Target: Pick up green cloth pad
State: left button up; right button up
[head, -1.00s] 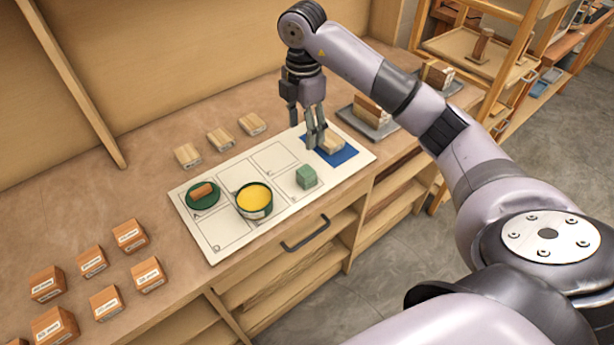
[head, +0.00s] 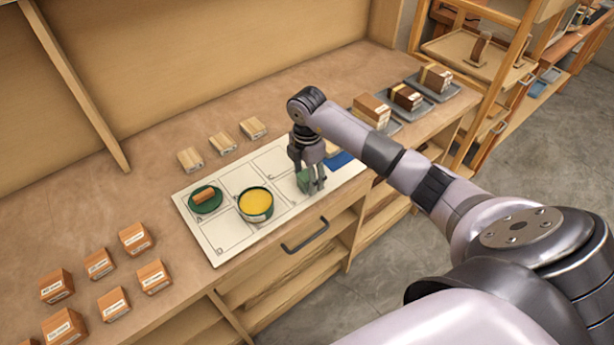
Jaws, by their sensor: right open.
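The green cloth pad (head: 303,181) is a small green block on the white gridded board (head: 229,239), in a cell at the board's front right. My right gripper (head: 315,190) is open and points down right at the pad, its fingers covering much of it. I cannot tell whether the fingers touch the pad. My left gripper is not in view.
An open tin of yellow paste (head: 256,203) stands left of the pad. A green lid (head: 206,200) with a brown piece on it is farther left. Several wooden blocks (head: 190,160) lie behind the board. Labelled boxes (head: 135,239) stand at left.

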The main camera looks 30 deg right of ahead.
jog(key=shift+f, duration=0.25)
jog(key=shift+c, duration=0.4)
jog(key=c, duration=1)
